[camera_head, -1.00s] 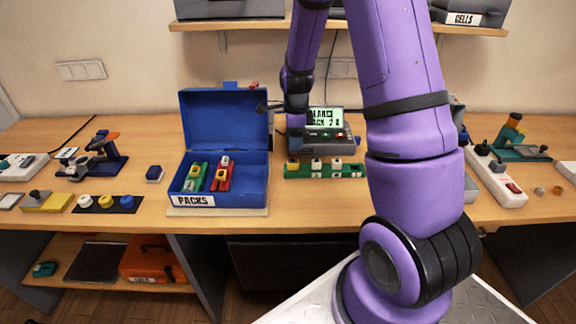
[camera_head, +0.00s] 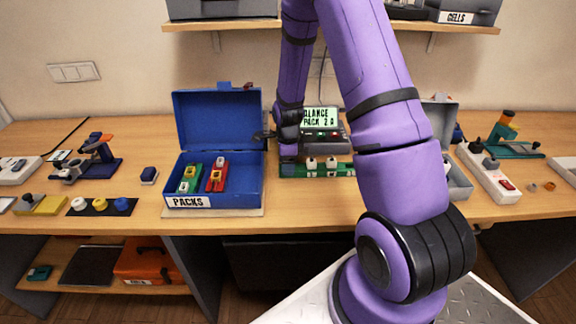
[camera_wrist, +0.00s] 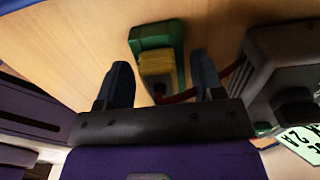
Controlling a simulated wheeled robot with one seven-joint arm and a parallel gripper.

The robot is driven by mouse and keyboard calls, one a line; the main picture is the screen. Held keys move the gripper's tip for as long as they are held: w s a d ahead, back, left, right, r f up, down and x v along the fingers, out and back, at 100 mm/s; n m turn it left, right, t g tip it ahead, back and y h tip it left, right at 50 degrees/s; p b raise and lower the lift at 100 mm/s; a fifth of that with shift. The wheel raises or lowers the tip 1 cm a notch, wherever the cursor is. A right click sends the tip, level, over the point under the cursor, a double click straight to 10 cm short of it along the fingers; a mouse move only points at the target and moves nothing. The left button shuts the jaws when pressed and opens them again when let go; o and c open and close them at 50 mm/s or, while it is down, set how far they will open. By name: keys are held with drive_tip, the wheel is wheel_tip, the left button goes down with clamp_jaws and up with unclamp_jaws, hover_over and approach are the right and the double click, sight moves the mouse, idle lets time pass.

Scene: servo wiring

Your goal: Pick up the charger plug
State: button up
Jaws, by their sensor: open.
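In the wrist view, a yellow block (camera_wrist: 156,66) sits on a green piece (camera_wrist: 150,35), with a red lead beside it towards the grey charger (camera_wrist: 280,65). I take the yellow block to be the charger plug, but cannot be sure. My gripper (camera_wrist: 160,82) is open, with one dark finger at each side of the block and nothing visibly clamped. In the head view, my gripper (camera_head: 288,168) is low at the left end of the green strip (camera_head: 318,172), hiding that end. The charger (camera_head: 322,135) with its lit screen stands behind.
The open blue box (camera_head: 262,190) holds a green and a red pack, left of my gripper. A white power strip (camera_head: 490,178) lies to the right. A shelf (camera_head: 330,32) runs above. Bare table lies in front of the green strip.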

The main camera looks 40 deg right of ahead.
drive_tip(key=shift+c, duration=0.3)
drive_tip(key=c, duration=0.9)
drive_tip(key=shift+r, duration=0.1)
drive_tip(key=shift+c, duration=0.2)
